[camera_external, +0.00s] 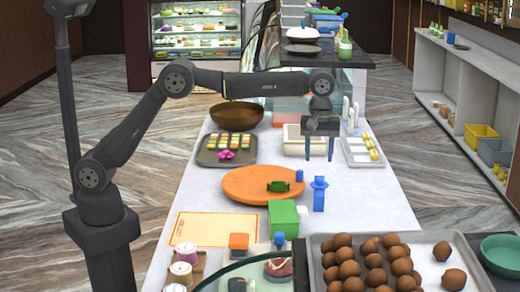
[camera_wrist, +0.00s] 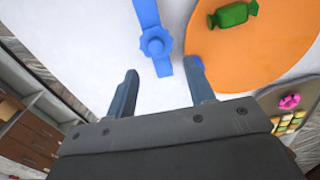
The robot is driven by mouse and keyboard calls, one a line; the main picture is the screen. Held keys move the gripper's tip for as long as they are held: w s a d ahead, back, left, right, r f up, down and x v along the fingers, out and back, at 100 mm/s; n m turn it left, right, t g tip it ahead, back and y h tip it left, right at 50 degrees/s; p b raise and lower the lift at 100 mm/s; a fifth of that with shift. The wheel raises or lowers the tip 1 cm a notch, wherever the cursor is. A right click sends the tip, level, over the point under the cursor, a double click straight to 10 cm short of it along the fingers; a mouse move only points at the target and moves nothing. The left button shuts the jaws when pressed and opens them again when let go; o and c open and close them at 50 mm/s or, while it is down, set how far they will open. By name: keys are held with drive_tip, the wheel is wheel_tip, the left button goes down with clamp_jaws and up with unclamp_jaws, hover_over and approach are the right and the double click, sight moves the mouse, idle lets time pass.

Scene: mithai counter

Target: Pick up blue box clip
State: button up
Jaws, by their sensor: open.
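The blue box clip appears to be the blue strap-like piece with a flower-shaped knob (camera_external: 319,194) on the white counter, just right of the orange round board. In the wrist view the blue clip (camera_wrist: 155,42) runs from the top edge down towards the space between my fingers. My gripper (camera_external: 319,158) is open and empty above the counter, behind the clip in the external view. In the wrist view my gripper (camera_wrist: 162,70) shows its two fingers apart, with bare counter between them and the clip's lower end near their tips.
The orange board (camera_external: 240,184) holds a green wrapped sweet (camera_external: 278,187). A small blue piece (camera_external: 299,176) is at its edge. A green box (camera_external: 283,218) stands in front. Trays (camera_external: 212,157) (camera_external: 350,158) flank my gripper. A tray of brown balls (camera_external: 430,238) sits front right.

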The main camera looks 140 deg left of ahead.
sight(319, 186)
wheel_tip(319, 186, down, 6)
drive_tip(key=f, duration=0.5)
drive_tip(key=shift+w+a, duration=0.2)
drive_tip(key=shift+w, duration=0.05)
drive_tip(key=c, duration=0.9)
